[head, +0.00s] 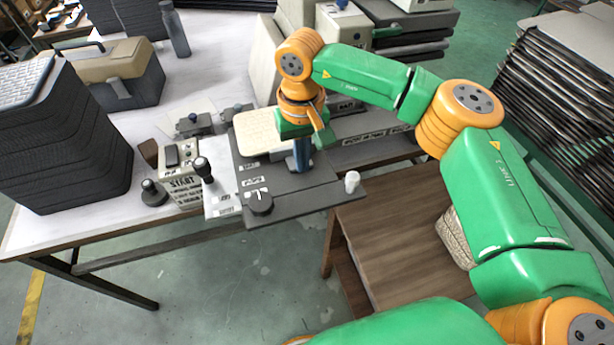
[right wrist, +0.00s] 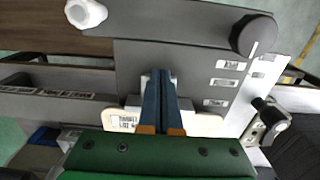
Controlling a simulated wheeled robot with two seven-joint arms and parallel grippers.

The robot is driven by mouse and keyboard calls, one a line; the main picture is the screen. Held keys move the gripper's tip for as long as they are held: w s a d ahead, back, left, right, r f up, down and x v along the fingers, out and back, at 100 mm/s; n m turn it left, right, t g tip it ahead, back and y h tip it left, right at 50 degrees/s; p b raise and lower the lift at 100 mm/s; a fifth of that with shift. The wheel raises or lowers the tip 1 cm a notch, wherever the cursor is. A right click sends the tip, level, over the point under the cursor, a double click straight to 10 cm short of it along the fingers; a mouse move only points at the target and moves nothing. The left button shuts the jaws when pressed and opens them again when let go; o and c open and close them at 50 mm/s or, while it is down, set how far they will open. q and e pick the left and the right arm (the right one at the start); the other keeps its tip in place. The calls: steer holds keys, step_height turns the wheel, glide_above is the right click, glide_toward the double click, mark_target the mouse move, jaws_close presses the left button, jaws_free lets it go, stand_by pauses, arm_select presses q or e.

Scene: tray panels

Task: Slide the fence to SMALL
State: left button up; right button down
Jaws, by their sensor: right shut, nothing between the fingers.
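The dark grey tray panel (head: 315,198) is at the table's front edge, and it also fills the middle of the right wrist view (right wrist: 185,60). It has a black round knob (head: 260,202), a white knob (head: 352,182) at its front right corner and small white labels too small to read. A cream plate (head: 254,138) lies at its back, partly behind my right gripper (head: 302,166). Which part is the fence, I cannot tell surely. My right gripper's blue fingers (right wrist: 160,76) are shut and empty, pointing down over the panel; contact is unclear. My left gripper is not in view.
Left of the panel are a START box (head: 183,186), a black-knobbed lever (head: 203,170) and another black knob (head: 152,190). A labelled grey ledge (head: 378,136) runs to the right. A wooden stand (head: 385,235) is below right. Dark crates (head: 65,140) stand far left.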

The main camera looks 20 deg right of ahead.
steer(key=shift+s, duration=0.4)
steer(key=shift+r, duration=0.1)
step_height(320, 180, up, 7)
steer(key=p, duration=0.5)
steer(key=shift+p, duration=0.3)
